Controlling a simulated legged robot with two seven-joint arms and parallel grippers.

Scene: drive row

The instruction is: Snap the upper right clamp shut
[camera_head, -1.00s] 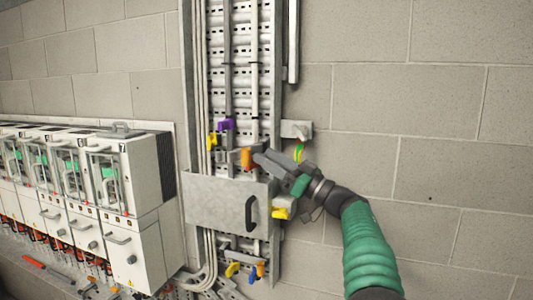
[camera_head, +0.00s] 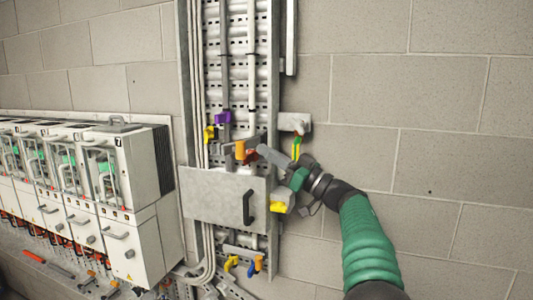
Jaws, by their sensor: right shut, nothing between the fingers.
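My right gripper (camera_head: 263,150) comes in from the right on a green-sleeved arm. It is shut and empty, with its tip just right of an orange clamp piece (camera_head: 240,149) on the wall rack. A red piece (camera_head: 252,156) shows between the tip and the orange piece; I cannot tell whether the tip touches it. Upper left of these are a purple piece (camera_head: 222,118) and a yellow piece (camera_head: 209,133). I cannot tell whether the clamp is open or snapped shut. My left gripper is not in view.
A grey panel (camera_head: 210,196) with a black handle (camera_head: 248,207) lies just below the clamps. A grey box (camera_head: 294,122) with a green-yellow wire sits above my gripper. White drive units (camera_head: 130,170) stand at left. Bare block wall is at right.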

